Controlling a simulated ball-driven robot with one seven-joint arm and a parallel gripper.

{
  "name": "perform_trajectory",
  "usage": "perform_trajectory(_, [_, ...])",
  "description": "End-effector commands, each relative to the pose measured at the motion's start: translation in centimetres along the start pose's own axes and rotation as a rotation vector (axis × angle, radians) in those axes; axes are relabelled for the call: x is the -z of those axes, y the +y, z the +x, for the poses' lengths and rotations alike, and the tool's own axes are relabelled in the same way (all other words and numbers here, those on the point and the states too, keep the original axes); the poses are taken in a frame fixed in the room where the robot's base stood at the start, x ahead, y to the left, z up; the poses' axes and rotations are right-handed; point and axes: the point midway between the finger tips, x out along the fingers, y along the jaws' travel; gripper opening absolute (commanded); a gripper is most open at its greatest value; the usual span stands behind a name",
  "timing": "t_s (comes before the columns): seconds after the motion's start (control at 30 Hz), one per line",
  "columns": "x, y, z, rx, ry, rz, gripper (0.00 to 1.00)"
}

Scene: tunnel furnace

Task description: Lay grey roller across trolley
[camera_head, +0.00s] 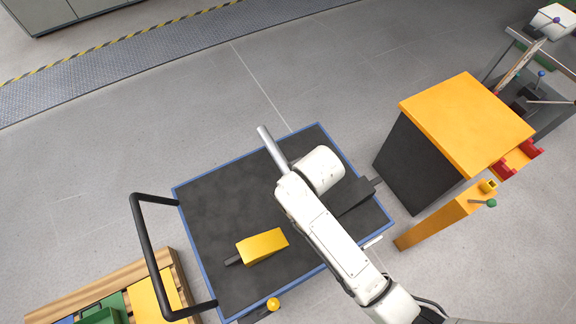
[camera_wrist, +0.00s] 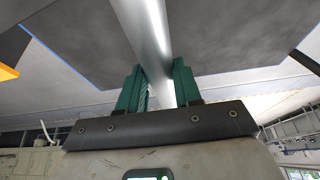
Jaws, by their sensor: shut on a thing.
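The grey roller (camera_head: 271,148) is a smooth metal bar over the far part of the trolley, its far end pointing past the far edge. The trolley (camera_head: 210,215) has a dark flat top, a blue rim and a black handle on its left. In the wrist view the roller (camera_wrist: 148,30) runs between the green fingers of my gripper (camera_wrist: 158,68), which is shut on it. In the head view my arm hides the fingers and the roller's near end. I cannot tell whether the roller touches the trolley top.
A yellow block (camera_head: 262,245) with a dark stub lies on the trolley top. A dark block (camera_head: 355,197) is at its right side. An orange-topped dark cabinet (camera_head: 465,115) stands to the right. A wooden pallet (camera_head: 75,297) with green and yellow items is at lower left. Floor beyond the trolley is clear.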

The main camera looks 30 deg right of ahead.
Motion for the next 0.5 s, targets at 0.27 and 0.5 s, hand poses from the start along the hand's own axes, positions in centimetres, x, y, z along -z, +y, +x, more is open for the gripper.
perform_trajectory(0.27, [-0.4, 0.0, 1.1, 0.0, 0.0, 0.0, 0.03])
perform_trajectory(0.5, [-1.4, 0.0, 3.4, 0.0, 0.002, 0.0, 0.03])
